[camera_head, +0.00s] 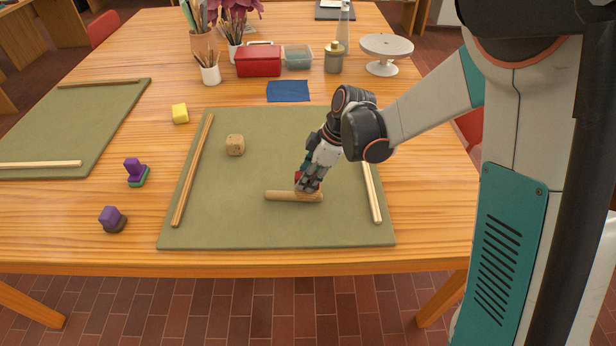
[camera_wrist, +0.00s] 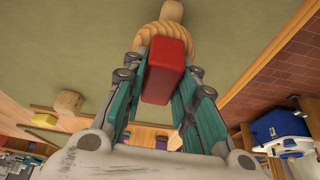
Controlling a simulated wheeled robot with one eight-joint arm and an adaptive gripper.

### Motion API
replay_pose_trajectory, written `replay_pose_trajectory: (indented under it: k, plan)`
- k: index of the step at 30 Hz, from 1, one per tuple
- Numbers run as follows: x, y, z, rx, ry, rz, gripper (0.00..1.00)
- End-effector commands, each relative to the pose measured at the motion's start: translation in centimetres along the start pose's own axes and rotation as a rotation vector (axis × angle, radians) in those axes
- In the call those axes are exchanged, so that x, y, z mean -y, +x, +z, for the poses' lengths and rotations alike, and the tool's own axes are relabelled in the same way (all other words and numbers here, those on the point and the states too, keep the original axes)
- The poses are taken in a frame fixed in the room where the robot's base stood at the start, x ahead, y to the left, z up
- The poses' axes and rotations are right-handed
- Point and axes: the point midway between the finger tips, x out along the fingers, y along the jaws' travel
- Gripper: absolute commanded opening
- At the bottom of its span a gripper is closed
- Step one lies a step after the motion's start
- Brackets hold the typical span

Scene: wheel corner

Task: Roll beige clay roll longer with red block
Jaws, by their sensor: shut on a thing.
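The beige clay roll (camera_head: 282,196) lies left to right on the green mat (camera_head: 250,228), near its front. My gripper (camera_head: 308,186) is above the right part of the roll, shut on the red block (camera_wrist: 167,72). In the wrist view the red block sits between the two fingers, and the clay roll (camera_wrist: 171,12) is right at its far end. The block seems to touch the roll; the exact contact is hidden by the fingers. Only a little red shows in the head view.
Wooden strips (camera_head: 192,172) and (camera_head: 371,192) lie along the mat's left and right sides. A beige cube (camera_head: 235,145) sits behind and left of the roll. A yellow block (camera_head: 180,114) and two purple-topped stamps (camera_head: 136,171) are left of the mat. The mat's front is clear.

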Motion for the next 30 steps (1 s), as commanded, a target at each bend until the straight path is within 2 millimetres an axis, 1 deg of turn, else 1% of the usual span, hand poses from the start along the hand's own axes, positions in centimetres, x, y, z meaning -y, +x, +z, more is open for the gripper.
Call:
replay_pose_trajectory:
  k: [1, 3, 16, 30]
  plan:
    - [0.0, -0.7, -0.3, 0.000, 0.000, 0.000, 0.07]
    - [0.0, -1.3, -0.6, 0.000, 0.000, 0.000, 0.07]
    - [0.0, -4.8, -2.0, -0.001, 0.000, 0.000, 0.07]
    - [0.0, -4.8, -2.0, -0.001, 0.000, 0.000, 0.07]
